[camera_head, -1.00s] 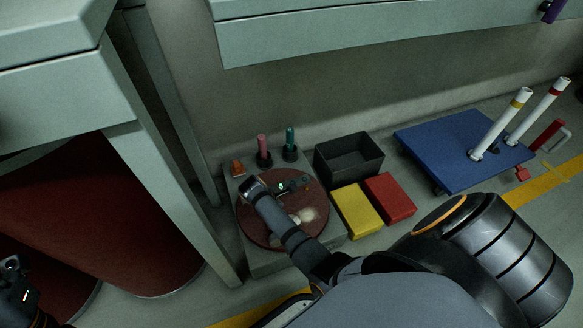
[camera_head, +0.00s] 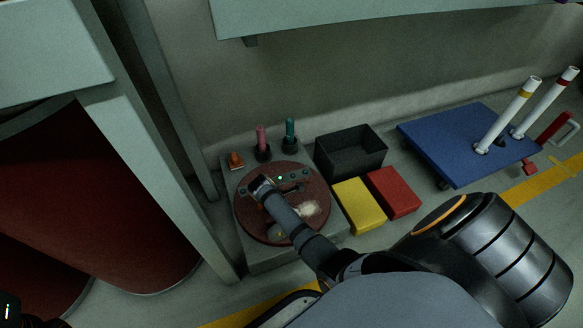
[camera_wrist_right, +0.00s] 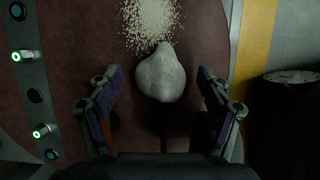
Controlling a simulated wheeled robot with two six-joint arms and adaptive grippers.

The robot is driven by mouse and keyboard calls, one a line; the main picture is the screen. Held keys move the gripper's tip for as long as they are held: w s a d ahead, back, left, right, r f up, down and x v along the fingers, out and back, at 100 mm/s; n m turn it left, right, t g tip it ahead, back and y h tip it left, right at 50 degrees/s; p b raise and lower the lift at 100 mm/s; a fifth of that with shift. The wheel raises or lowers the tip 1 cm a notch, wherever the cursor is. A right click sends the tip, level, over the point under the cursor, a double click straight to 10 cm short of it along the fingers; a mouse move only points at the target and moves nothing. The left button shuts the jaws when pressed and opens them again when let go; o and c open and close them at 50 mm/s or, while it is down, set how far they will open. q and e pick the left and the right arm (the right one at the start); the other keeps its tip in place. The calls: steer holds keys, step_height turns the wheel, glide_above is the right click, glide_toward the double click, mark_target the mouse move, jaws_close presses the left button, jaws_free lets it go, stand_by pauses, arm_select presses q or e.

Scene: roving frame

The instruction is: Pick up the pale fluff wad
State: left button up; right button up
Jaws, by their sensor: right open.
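The pale fluff wad (camera_wrist_right: 160,78) is a rounded grey-white lump with a small point on top, lying on the dark red round plate (camera_wrist_right: 75,60). In the right wrist view my right gripper (camera_wrist_right: 158,75) is open, with one finger on each side of the wad and a visible gap on both sides. In the head view my right arm reaches over the red plate (camera_head: 247,222) and hides part of it, and the jaws are not clear there. A bit of my left arm (camera_head: 12,310) shows at the bottom left corner; its jaws cannot be made out.
Pale granules (camera_wrist_right: 152,20) lie beside the wad. A strip with lit knobs (camera_wrist_right: 30,95) crosses the plate. Beyond it stand pink (camera_head: 262,140) and teal (camera_head: 290,132) bottles. A black bin (camera_head: 350,155), yellow block (camera_head: 360,207), red block (camera_head: 393,193) and blue cart (camera_head: 450,150) are to the right.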

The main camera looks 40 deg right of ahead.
steer(key=shift+c, duration=0.4)
steer(key=c, duration=1)
steer(key=shift+o, duration=0.2)
steer(key=shift+r, duration=0.1)
